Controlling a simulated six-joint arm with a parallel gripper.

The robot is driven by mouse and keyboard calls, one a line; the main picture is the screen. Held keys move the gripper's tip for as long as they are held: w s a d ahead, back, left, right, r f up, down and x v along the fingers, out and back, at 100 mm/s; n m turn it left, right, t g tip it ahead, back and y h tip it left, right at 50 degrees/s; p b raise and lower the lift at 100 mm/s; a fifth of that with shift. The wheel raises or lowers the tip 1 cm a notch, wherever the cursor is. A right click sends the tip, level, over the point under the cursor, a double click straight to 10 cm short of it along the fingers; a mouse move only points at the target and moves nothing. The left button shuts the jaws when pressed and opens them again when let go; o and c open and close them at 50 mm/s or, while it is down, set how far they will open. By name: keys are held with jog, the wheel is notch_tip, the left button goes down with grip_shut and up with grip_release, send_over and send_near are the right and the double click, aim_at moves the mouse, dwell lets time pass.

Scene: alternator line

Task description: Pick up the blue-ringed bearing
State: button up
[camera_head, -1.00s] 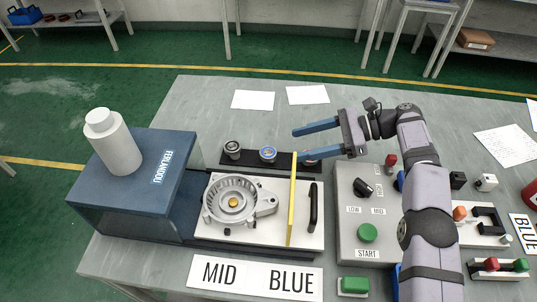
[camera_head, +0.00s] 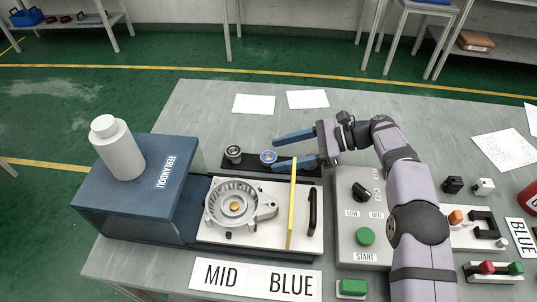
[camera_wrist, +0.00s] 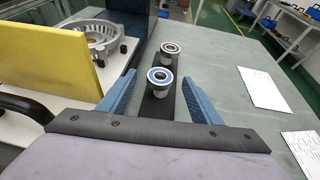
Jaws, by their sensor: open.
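The blue-ringed bearing (camera_head: 268,157) stands on a black strip (camera_head: 250,164) behind the white fixture plate. In the wrist view the bearing (camera_wrist: 159,76) shows a blue ring around a dark bore. My gripper (camera_head: 274,154) is open, with its two long blue fingers reaching left to either side of the bearing. In the wrist view the fingertips (camera_wrist: 158,80) flank it with a gap on each side. A second bearing (camera_head: 233,153) with a pale ring stands further left on the strip; it also shows beyond the blue one in the wrist view (camera_wrist: 170,49).
A yellow upright panel (camera_head: 292,205) stands near the lower finger. The metal housing (camera_head: 234,203) sits on the white plate, beside the blue machine (camera_head: 140,180). A grey control box (camera_head: 350,230) is under my arm. The table behind the strip is clear except for papers (camera_head: 254,104).

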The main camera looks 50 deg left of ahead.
jog(key=shift+x, duration=0.8)
jog(key=c, duration=1.2)
notch_tip(320, 180, up, 10)
jog(key=shift+b, duration=0.5)
